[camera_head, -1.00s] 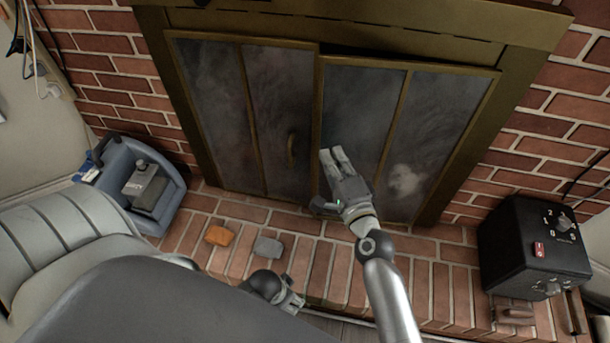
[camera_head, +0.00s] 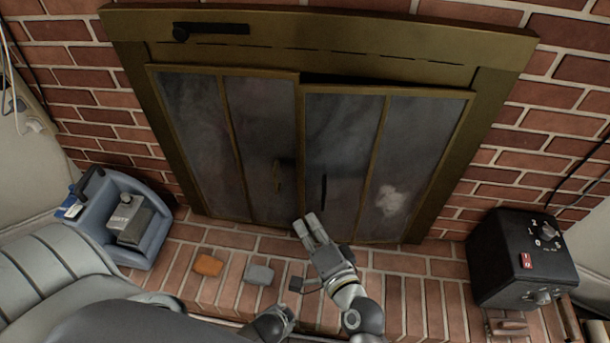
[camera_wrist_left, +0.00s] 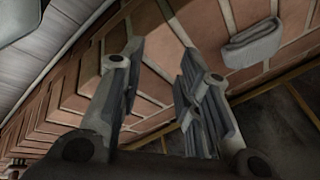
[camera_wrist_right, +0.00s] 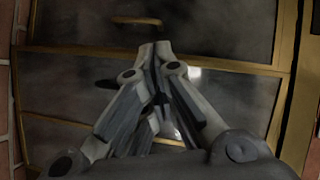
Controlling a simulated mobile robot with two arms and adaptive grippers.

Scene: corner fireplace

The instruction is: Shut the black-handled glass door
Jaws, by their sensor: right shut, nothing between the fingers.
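The black-handled glass door (camera_head: 340,130) is the right-hand panel pair of the brass-framed fireplace in the head view. A dark gap shows along its top edge, so it stands slightly ajar. Its black handle (camera_head: 323,191) is upright near its left edge; in the right wrist view the handle (camera_wrist_right: 108,84) is partly behind a finger. My right gripper (camera_head: 309,222) is shut and empty, in front of the door's lower part, below the handle; contact cannot be told. My left gripper (camera_head: 285,312) is low over the brick hearth; its wrist view shows the fingers (camera_wrist_left: 160,75) apart and empty.
The brass-handled door (camera_head: 262,130) is beside it on the left. An orange block (camera_head: 208,265) and a grey block (camera_head: 259,274) lie on the brick hearth (camera_head: 405,300). A blue carrier (camera_head: 160,235) stands left, a black box (camera_head: 520,260) right.

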